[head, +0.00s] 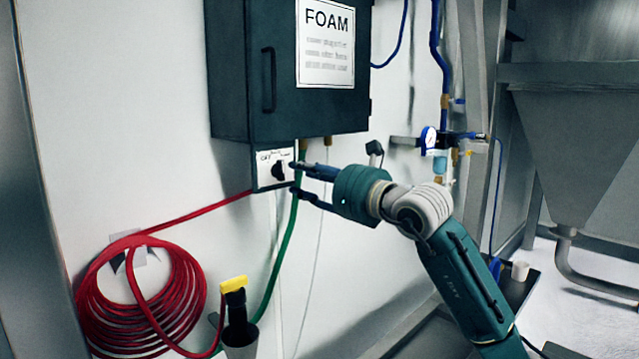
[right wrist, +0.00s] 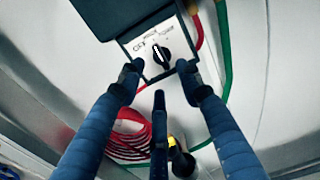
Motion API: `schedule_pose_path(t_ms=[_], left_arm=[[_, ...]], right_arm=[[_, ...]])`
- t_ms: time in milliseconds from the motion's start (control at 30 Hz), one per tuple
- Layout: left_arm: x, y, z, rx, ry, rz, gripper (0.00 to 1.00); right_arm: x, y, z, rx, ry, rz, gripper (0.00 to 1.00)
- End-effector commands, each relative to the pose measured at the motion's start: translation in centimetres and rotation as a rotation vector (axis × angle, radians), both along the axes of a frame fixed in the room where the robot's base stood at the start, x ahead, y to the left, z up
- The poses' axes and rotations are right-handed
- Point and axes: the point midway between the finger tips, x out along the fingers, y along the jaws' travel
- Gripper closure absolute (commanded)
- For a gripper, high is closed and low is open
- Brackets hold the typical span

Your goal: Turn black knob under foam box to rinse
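The black knob (head: 279,171) sits on a small white-faced panel (head: 265,160) under the dark foam box (head: 240,80), which hangs on the wall. My right gripper (head: 293,177) reaches in from the right with its fingers spread, close to the knob. In the right wrist view the knob (right wrist: 161,54) shows between and just beyond the fingertips of the open gripper (right wrist: 160,78). Its white mark stands nearly upright there. The panel's lettering is too small to read fully. Whether a finger touches the knob I cannot tell. My left gripper is out of view.
A coiled red hose (head: 140,300) hangs on the wall at lower left. A green hose (head: 283,245) runs down below the box. A yellow-topped black nozzle (head: 235,300) stands in a holder below. A pressure gauge (head: 429,137) and blue pipes are at right, with a steel hopper (head: 570,140) beyond.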

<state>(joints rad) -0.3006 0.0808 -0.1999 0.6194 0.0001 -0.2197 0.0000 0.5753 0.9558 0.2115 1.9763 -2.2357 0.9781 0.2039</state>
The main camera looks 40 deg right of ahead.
Motion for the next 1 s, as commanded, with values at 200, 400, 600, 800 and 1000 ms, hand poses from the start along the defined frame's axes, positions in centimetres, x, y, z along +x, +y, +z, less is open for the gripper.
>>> schedule_pose_path(t_ms=[200,400,600,800,1000], left_arm=[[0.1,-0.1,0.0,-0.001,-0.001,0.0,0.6],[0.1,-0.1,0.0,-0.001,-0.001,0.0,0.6],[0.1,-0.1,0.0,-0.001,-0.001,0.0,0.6],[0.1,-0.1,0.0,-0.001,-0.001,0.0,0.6],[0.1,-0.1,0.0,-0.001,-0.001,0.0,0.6]], right_arm=[[-3.7,-0.2,-0.1,0.0,0.003,0.001,0.65],[-5.1,-0.4,-0.1,0.0,0.003,0.0,0.65],[-5.2,-0.4,-0.1,0.0,0.002,0.001,0.65],[-5.2,-0.4,0.0,0.0,0.001,0.0,0.65],[-5.1,-0.1,-0.1,0.004,0.0,0.008,0.65]])
